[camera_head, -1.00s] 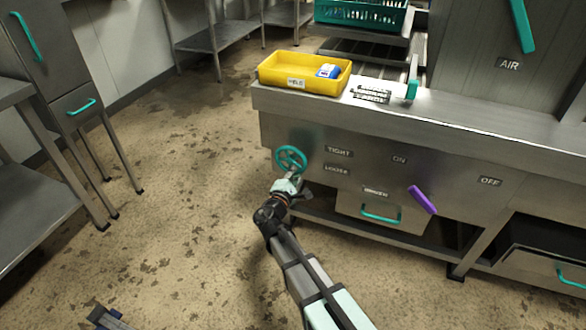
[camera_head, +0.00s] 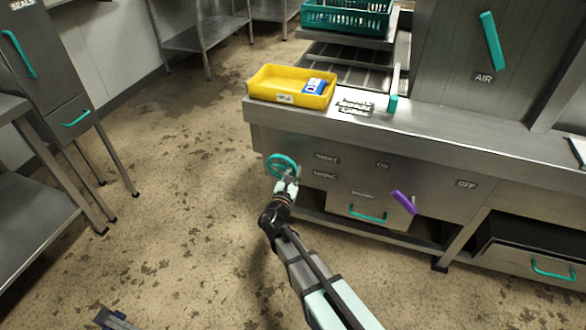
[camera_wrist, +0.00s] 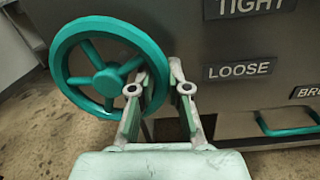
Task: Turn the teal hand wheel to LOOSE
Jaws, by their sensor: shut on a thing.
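The teal hand wheel (camera_head: 281,166) is on the left end of the steel cabinet front. In the wrist view the wheel (camera_wrist: 70,50) shows its rim, spokes and hub. My gripper (camera_head: 292,178) is at the lower right of the wheel. In the wrist view my gripper (camera_wrist: 158,85) has its fingers on either side of the right part of the rim, shut on it; the fingers hide part of that section. The LOOSE label (camera_wrist: 240,70) is right of the fingers, and the TIGHT label (camera_wrist: 250,6) is above it.
A yellow bin (camera_head: 290,90) with a blue and white item stands on the counter above the wheel. A purple lever (camera_head: 403,202) and a drawer with a teal handle (camera_head: 368,216) are to the right. The floor left of the cabinet is mostly clear.

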